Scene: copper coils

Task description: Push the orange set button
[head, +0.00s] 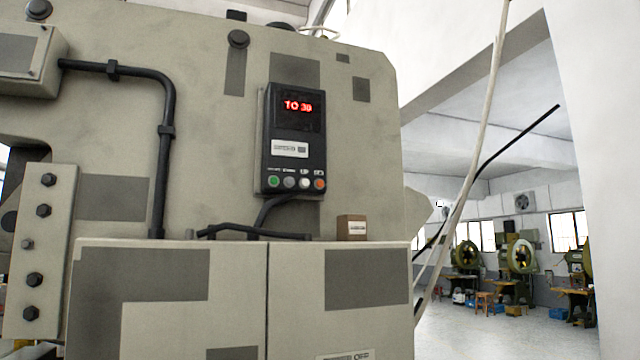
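The orange set button (319,184) is the rightmost of several small round buttons along the bottom of a black control panel (293,140). The panel is fixed to the front of a large beige machine and has a red lit display (298,106) at its top. To the left of the orange button are a white button (305,183), a grey button (289,182) and a green button (273,181). Neither of my grippers shows in the head view, and nothing covers the panel.
The beige machine body (205,140) fills the left and middle. Below the panel, a cabinet (295,270) has a small brown box (351,227) and a black cable (255,231) on top. A pale cable (475,160) hangs at right, before an open workshop floor (470,335).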

